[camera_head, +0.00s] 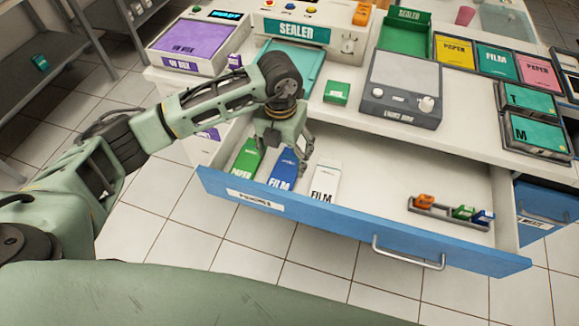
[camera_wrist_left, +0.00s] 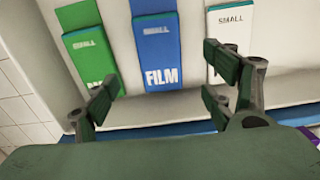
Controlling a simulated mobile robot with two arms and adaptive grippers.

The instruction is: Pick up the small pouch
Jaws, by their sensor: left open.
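Three narrow pouch stacks stand in the open drawer: a green one marked PAPER (camera_head: 244,162), a blue one marked FILM (camera_head: 283,172) and a white one marked FILM (camera_head: 325,186). In the left wrist view, the green (camera_wrist_left: 92,52), blue (camera_wrist_left: 156,55) and white (camera_wrist_left: 229,32) stacks each carry the word SMALL. My left gripper (camera_head: 284,143) is open over the drawer's left part, above the blue stack. In the left wrist view its fingers (camera_wrist_left: 158,100) are apart, with the blue stack between them in the picture and nothing held. My right gripper is not in view.
The drawer's blue front (camera_head: 330,223) has a metal handle (camera_head: 408,254). A grey rack (camera_head: 450,212) with small coloured blocks sits at the drawer's right; the drawer's middle is bare. On the counter stand a sealer (camera_head: 305,32), a grey device (camera_head: 400,90) and a green box (camera_head: 337,92).

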